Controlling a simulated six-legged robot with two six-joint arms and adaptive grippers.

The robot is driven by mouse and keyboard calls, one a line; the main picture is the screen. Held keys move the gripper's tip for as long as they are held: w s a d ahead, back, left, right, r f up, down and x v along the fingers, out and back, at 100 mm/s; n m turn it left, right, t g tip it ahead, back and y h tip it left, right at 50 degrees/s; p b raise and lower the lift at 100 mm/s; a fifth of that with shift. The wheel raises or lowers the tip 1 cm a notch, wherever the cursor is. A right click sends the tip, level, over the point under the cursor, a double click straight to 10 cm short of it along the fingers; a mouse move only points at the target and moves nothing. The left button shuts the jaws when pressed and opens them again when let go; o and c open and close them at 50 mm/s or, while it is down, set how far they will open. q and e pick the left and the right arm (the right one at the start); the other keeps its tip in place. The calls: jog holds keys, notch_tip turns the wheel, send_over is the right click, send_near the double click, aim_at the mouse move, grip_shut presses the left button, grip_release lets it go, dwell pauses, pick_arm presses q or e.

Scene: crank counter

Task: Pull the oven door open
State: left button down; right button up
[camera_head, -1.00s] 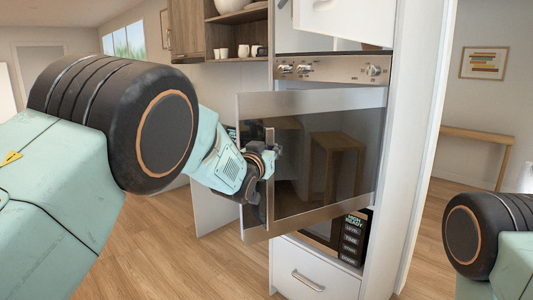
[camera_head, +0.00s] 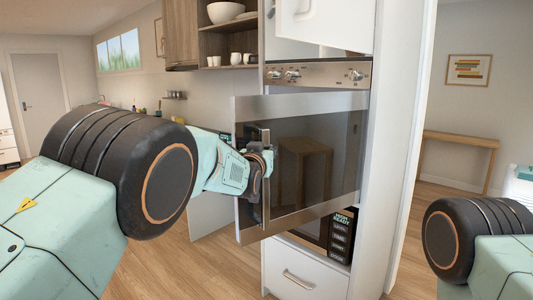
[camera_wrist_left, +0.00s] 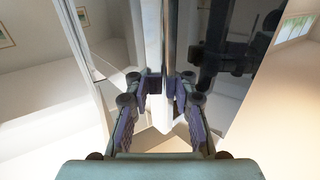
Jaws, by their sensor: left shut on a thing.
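The oven door (camera_head: 318,155) is dark glass in a steel frame and stands partly open, its left edge swung out from the white cabinet column. Its upright bar handle (camera_head: 266,200) runs near that left edge. My left gripper (camera_head: 262,160) is at the handle's middle, and in the left wrist view the gripper (camera_wrist_left: 165,88) has its two fingers closed on either side of the handle bar (camera_wrist_left: 151,40). The right gripper is not in view; only part of my right arm shows at the lower right.
The control panel (camera_head: 318,75) with knobs is above the door. A white drawer (camera_head: 300,277) with a bar handle is below. A white cabinet door (camera_head: 330,22) stands open above. A wooden console table (camera_head: 460,140) is at the back right. Wood floor lies open at left.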

pick_arm(q)
jog(key=shift+a+f, duration=0.35)
jog(key=shift+f, duration=0.05)
jog(key=c, duration=1.6)
grip_release()
jog(key=o, duration=0.4)
jog(key=shift+s+a+r, duration=0.1)
jog(key=shift+a+r, duration=0.15)
jog(key=shift+o, duration=0.2)
jog(key=shift+d+r, duration=0.1)
jog(key=shift+d, duration=0.05)
jog(key=shift+d, duration=0.1)
